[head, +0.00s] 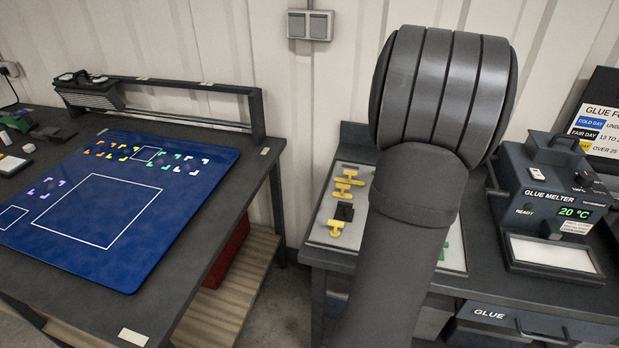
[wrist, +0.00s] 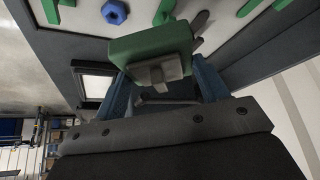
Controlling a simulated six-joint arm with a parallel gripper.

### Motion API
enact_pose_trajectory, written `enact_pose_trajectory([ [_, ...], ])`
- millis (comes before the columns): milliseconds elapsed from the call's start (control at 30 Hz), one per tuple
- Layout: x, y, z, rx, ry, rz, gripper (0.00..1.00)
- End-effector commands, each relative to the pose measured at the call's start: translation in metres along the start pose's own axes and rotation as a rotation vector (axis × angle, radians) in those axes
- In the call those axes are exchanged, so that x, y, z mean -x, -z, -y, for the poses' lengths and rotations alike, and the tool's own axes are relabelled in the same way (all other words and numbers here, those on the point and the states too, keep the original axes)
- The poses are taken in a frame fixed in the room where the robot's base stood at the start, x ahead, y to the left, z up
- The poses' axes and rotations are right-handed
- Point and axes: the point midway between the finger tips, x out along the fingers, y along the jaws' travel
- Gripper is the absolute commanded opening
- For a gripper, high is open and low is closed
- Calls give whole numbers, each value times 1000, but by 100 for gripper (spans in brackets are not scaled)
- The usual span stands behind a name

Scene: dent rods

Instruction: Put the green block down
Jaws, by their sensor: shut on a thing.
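A green block (wrist: 150,42) shows in the wrist view, with a grey piece (wrist: 158,72) on its near side. My gripper (wrist: 162,80), with two blue fingers, is shut on this block or the grey piece attached to it; exactly where the fingers touch is hard to tell. The block appears in front of a white board (wrist: 225,30), and I cannot tell whether it is clear of it. In the head view my arm hides the gripper and the held block.
The white board (head: 324,232) carries yellow pieces (head: 349,182) and a black one (head: 344,211). A blue piece (wrist: 114,11) and green pieces (wrist: 165,10) show by wrist. The glue melter (head: 545,190) stands right. A blue mat (head: 190,215) covers the left table, mostly clear.

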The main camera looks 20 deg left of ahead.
Motion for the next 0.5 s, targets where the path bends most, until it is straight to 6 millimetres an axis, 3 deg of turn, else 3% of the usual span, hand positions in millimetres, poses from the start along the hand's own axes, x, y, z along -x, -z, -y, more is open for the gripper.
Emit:
enact_pose_trajectory([
  [33,6,-12,26,51,29,1,40],
  [200,29,-52,99,207,113,3,40],
  [500,81,-147,211,484,264,4,40],
])
